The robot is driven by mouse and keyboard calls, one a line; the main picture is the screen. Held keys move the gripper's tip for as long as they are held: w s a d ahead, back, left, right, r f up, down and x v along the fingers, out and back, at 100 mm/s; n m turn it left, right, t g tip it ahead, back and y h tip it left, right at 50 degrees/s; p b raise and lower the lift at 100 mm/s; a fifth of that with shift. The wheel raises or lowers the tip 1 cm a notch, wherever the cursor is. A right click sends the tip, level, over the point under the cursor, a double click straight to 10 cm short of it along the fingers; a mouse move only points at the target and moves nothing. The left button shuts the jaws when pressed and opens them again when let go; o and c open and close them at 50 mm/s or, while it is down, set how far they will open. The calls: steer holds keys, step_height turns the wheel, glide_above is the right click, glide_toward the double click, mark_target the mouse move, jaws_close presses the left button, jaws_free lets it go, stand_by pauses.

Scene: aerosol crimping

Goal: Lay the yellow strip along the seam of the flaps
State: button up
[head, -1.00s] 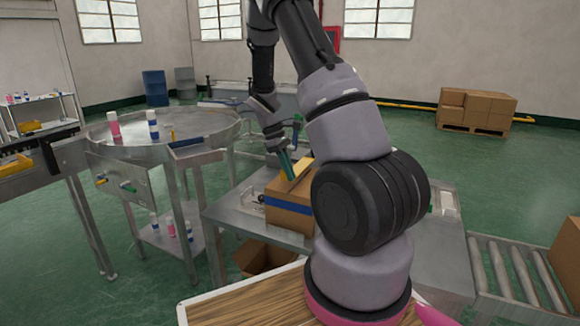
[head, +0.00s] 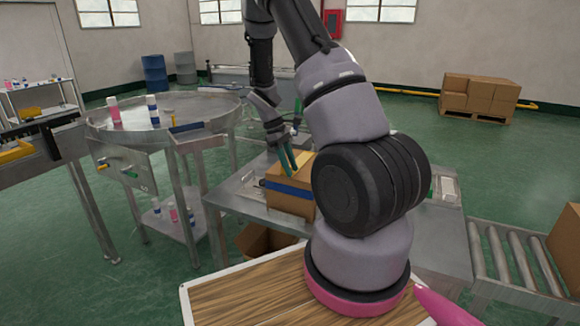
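The cardboard box (head: 290,203) stands on the metal table in the middle of the head view, with a blue band around its side. The yellow strip (head: 304,158) shows on the box's top, partly hidden by my arm. My gripper (head: 289,171) points down at the near left part of the box top, just left of the strip. Its two green fingers show slightly apart, with nothing visible between them. The flap seam and the strip's far extent are hard to make out at this size.
The metal table (head: 237,203) has bare room left of the box. A round metal table (head: 190,108) with bottles stands to the left. A roller conveyor (head: 508,272) is at the right. An open carton (head: 262,240) sits below the table.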

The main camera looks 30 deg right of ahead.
steer(key=v, duration=1)
steer(key=shift+r, duration=0.35)
steer(key=shift+w+a, duration=0.1)
steer(key=shift+a, duration=0.05)
steer(key=s+a+r+m+t+y, duration=0.25)
steer(key=s+r, duration=0.25)
steer(key=r, duration=0.4)
steer(key=s+a+r+m+t+y, duration=0.1)
steer(key=s+a+r+m+t, duration=0.3)
steer(key=r, duration=0.4)
steer(key=s+a+r+m+t, duration=0.2)
steer(key=s+r, duration=0.1)
steer(key=s, duration=0.4)
steer(key=s+a+r+m+t+y, duration=0.1)
steer(key=s+a+r+m+t, duration=0.1)
steer(key=s, duration=0.5)
step_height(320, 180, up, 2)
steer(key=shift+r+m, duration=0.1)
steer(key=shift+m, duration=0.55)
